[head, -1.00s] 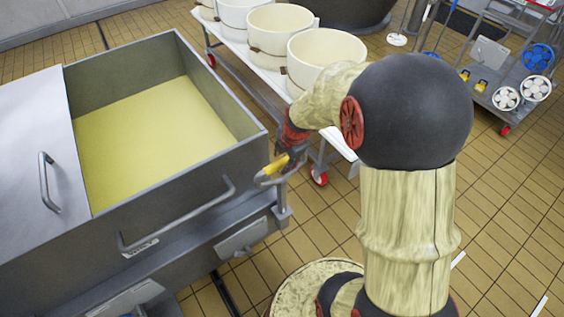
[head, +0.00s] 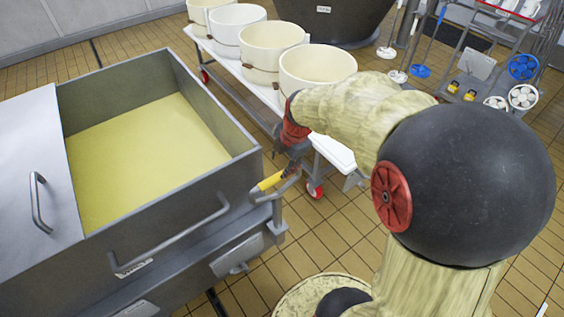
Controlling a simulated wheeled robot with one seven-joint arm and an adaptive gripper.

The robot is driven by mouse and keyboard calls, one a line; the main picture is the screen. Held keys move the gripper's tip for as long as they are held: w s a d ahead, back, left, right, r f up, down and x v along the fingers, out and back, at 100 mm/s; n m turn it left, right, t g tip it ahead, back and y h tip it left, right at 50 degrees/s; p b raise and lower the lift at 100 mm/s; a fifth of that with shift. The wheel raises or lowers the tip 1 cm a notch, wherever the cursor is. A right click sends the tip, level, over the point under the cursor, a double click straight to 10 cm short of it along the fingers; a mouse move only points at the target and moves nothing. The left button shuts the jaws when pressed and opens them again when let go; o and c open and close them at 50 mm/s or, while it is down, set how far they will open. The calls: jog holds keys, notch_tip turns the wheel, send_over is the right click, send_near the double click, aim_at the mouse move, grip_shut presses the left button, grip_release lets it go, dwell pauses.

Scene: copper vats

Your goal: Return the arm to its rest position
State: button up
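My arm, with cream sleeves and a dark ball joint, fills the right of the head view and reaches left. Its red wrist and dark gripper (head: 289,152) hang near the front right corner of the steel vat (head: 180,215). Below the gripper is a yellow-gripped handle (head: 270,181) on the vat's corner. The gripper is small and partly hidden. I cannot tell whether its fingers are open, or whether they touch the handle.
The vat holds pale yellow liquid (head: 140,155) and has a partial lid (head: 35,150). Behind the gripper, a white wheeled table (head: 335,152) carries several cream tubs (head: 318,66). A rack cart (head: 475,62) stands at the back right. Tiled floor is open at the lower right.

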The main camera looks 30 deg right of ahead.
dwell(0.3)
jog(key=s+a+r+m+t, duration=0.2)
jog(key=s+a+r+m, duration=1.2)
jog(key=s+m, duration=0.2)
jog(key=shift+s+a+r+m, duration=0.15)
jog(key=shift+s+a+m, duration=0.05)
jog(key=shift+m, duration=1)
